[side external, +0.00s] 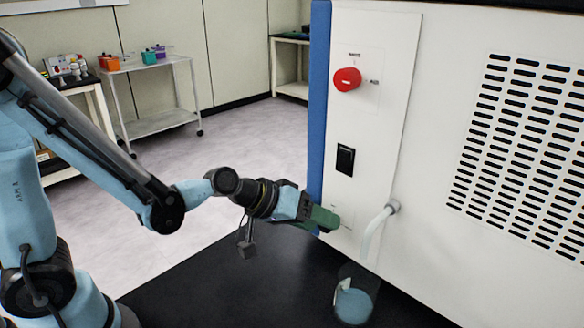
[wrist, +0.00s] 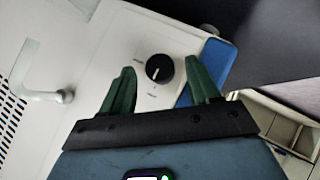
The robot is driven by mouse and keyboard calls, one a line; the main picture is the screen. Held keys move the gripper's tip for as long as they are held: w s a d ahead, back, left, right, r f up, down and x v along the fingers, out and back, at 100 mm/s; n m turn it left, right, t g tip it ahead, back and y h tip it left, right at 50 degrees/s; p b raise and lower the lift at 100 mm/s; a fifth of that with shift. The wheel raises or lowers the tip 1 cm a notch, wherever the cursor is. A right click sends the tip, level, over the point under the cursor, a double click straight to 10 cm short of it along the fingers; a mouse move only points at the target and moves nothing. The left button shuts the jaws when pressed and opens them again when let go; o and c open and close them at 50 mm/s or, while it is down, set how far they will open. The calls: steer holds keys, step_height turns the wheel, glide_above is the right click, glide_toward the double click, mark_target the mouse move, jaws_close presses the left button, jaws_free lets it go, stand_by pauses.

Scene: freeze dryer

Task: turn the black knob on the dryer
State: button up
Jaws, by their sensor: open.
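The black knob (wrist: 160,69) is round with a pale pointer line and sits on the dryer's white panel. In the wrist view it lies between and just beyond the green fingertips of my gripper (wrist: 165,80), which is open. No contact between fingers and knob is visible. In the side view my gripper (side external: 328,219) is close to the lower part of the dryer's panel (side external: 385,60) and hides the knob there.
A red knob (side external: 347,80) and a black rocker switch (side external: 345,159) are higher on the panel. A pale hose (side external: 376,228) comes out to the right, above a clear beaker (side external: 353,303) with blue liquid on the black bench (side external: 240,300). A blue edge strip (side external: 318,110) borders the panel.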

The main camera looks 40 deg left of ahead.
steer(key=v, duration=1.1)
stand_by(0.4)
steer(key=shift+s, duration=0.15)
steer(key=s+a+f+m+g+y, duration=0.1)
steer(key=s+a+m+g+y, duration=0.1)
steer(key=a+y, duration=0.3)
steer(key=shift+s+a+f+m, duration=0.3)
steer(key=shift+s+a+m, duration=0.2)
steer(key=shift+s, duration=0.15)
